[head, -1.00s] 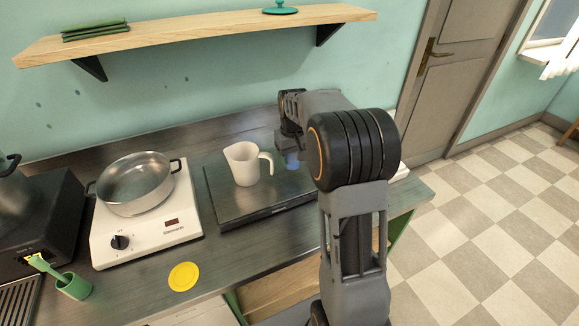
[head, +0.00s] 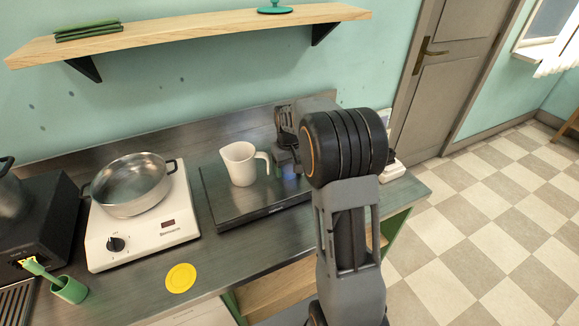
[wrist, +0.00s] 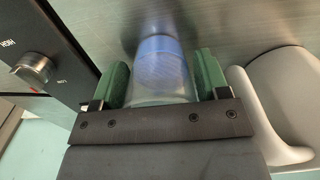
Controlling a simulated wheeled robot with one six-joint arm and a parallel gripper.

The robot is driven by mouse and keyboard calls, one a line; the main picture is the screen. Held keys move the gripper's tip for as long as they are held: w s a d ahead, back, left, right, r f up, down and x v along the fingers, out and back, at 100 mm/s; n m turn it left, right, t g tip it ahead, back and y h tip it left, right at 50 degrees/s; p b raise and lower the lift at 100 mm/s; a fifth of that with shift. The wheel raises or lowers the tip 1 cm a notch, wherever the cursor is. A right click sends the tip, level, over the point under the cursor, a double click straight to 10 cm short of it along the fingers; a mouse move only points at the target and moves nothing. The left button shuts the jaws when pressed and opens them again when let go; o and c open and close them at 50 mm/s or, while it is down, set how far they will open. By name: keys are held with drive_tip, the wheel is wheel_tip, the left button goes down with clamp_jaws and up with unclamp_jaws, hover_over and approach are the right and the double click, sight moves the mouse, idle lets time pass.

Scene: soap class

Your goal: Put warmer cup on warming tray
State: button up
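The warmer cup, a clear cup with blue in it (wrist: 160,66), sits between the green fingers of my gripper (wrist: 162,82), which press close on both sides. In the head view the cup shows as a small blue patch (head: 291,173) under my gripper (head: 286,158), partly hidden by it. The warming tray (head: 240,205) is a flat dark metal plate on the counter. The cup is over its back right part, at or just above the surface; I cannot tell if it touches. The tray's knob (wrist: 35,68) shows in the wrist view.
A white pitcher (head: 240,165) stands on the tray, close to my gripper, its handle towards it; it also shows in the wrist view (wrist: 290,95). Left are a hot plate (head: 160,236) with a steel pot (head: 130,190). A yellow disc (head: 181,278) lies in front.

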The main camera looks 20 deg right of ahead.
drive_tip(key=shift+o, duration=0.3)
wheel_tip(320, 180, up, 11)
drive_tip(key=s+a+f+t, duration=0.1)
drive_tip(key=s+a, duration=0.4)
drive_tip(key=s, duration=0.5)
drive_tip(key=s+a+f+t, duration=0.2)
drive_tip(key=s+a, duration=0.3)
drive_tip(key=s, duration=0.5)
drive_tip(key=shift+s+a+f+p, duration=0.2)
drive_tip(key=shift+s+p, duration=0.1)
drive_tip(key=shift+p, duration=0.15)
